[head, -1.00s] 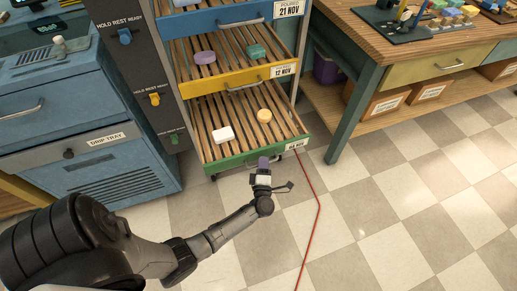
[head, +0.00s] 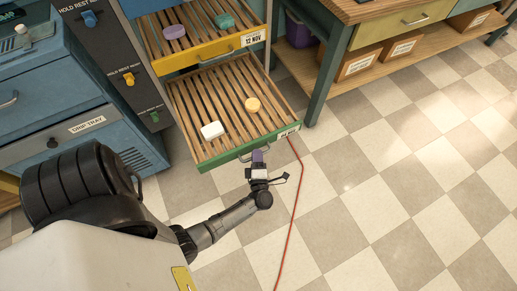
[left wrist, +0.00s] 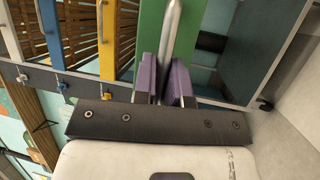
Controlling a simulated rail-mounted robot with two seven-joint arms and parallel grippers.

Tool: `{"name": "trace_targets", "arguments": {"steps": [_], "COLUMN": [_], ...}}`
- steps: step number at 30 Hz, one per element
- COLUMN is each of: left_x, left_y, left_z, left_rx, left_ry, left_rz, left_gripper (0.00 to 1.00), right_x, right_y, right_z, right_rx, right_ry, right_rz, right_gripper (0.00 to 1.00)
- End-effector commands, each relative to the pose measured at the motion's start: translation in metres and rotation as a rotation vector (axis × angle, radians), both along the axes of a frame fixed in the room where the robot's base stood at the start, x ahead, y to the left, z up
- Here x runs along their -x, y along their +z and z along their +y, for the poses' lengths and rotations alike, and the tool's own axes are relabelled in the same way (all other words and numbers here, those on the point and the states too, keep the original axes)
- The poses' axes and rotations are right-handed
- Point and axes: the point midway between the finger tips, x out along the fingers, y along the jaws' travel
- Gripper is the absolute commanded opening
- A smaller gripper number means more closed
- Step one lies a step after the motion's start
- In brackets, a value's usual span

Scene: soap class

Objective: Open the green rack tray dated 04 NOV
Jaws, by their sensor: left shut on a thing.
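The green rack tray (head: 213,161) is the lowest one and stands pulled well out, its slatted bed showing. A white soap (head: 212,130) and a yellow-orange soap (head: 253,104) lie on it. Its date label (head: 288,133) is too small to read. My left gripper (head: 258,157) is at the tray's front, with its purple fingers shut on the metal handle. In the left wrist view the handle (left wrist: 172,25) passes between the fingers (left wrist: 163,80) in front of the green panel (left wrist: 150,35). My right gripper is not in view.
A yellow tray (head: 205,53) labelled 12 NOV holds soaps above. Left is a dark panel with blue, yellow and green knobs (head: 154,117) beside a blue cabinet (head: 85,130). A workbench (head: 320,75) stands right. A red cable (head: 294,210) crosses the open checkered floor.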

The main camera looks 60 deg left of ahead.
Motion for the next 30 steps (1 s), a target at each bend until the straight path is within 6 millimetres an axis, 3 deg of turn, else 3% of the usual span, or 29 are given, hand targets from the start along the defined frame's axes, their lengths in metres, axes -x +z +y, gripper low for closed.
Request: {"name": "trace_targets", "arguments": {"steps": [6,7,14,25,30], "left_x": [0.000,0.000,0.000,0.003,0.015], "left_y": [0.000,0.000,0.000,-0.001,-0.006], "left_z": [0.000,0.000,0.000,-0.004,-0.023], "left_rx": [0.000,0.000,0.000,0.000,0.000], "left_ry": [0.001,0.001,0.001,0.000,-0.001], "left_rz": [0.000,0.000,0.000,0.001,0.001], "left_gripper": [0.00,0.14,0.36,0.37,0.37], "right_x": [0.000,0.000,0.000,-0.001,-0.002], "right_y": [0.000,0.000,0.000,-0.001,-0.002], "right_z": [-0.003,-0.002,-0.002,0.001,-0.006], "right_rx": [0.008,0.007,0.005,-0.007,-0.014], "right_ry": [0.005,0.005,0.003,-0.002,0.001], "right_rz": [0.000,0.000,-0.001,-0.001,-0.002], "right_gripper": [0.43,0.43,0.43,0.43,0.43]}}
